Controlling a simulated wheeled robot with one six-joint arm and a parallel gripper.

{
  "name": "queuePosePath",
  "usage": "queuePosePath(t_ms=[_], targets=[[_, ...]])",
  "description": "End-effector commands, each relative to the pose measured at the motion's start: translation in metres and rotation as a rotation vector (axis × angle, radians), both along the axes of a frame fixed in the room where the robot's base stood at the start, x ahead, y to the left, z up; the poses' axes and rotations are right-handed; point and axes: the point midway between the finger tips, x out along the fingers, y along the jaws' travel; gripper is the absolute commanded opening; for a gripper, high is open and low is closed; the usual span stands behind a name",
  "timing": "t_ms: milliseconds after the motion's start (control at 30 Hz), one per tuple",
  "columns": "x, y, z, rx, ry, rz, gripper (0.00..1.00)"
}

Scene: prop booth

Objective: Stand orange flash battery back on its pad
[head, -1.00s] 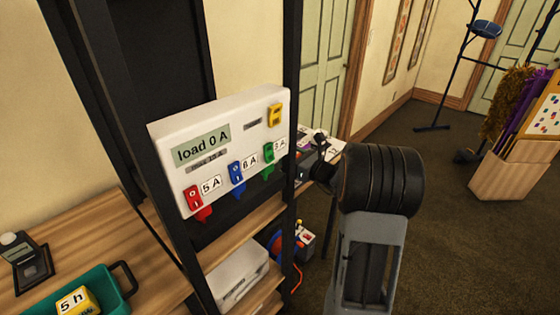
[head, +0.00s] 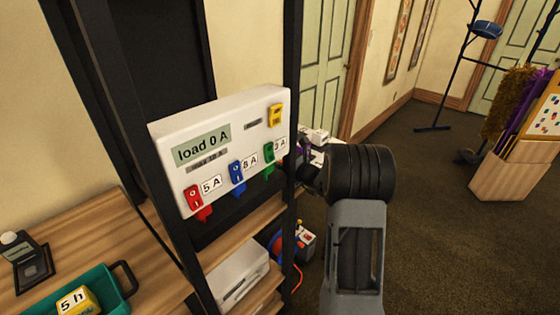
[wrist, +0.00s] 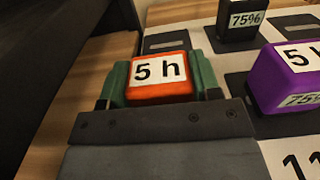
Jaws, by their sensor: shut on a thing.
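The orange flash battery (wrist: 160,91), with a "5 h" label facing up toward the wrist camera, is between the two green fingers of my gripper (wrist: 161,72). The gripper is shut on it. Beneath and around it is a pale board with dark pads (wrist: 293,124). I cannot tell whether the battery's base touches the board. A purple battery (wrist: 280,82) stands to its right, and a black one marked 75% (wrist: 242,30) stands behind. In the head view, the gripper and the orange battery are hidden behind the rack and my arm.
A dark rack post (head: 291,75) and a white load panel (head: 222,150) reading 0 A stand left of my arm. A teal tray (head: 110,300) with a yellow "5 h" block (head: 78,300) sits at lower left. Open carpet (head: 440,220) lies to the right.

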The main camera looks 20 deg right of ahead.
Motion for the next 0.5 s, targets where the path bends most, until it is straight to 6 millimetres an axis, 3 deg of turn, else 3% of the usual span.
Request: queuePosePath(t_ms=[233, 267, 500], targets=[[0.0000, -0.0001, -0.0035, 0.000, -0.002, 0.001, 0.18], [-0.0001, 0.0000, -0.0042, 0.000, 0.000, 0.000, 0.58], [-0.0001, 0.0000, -0.0029, 0.000, 0.000, 0.001, 0.81]])
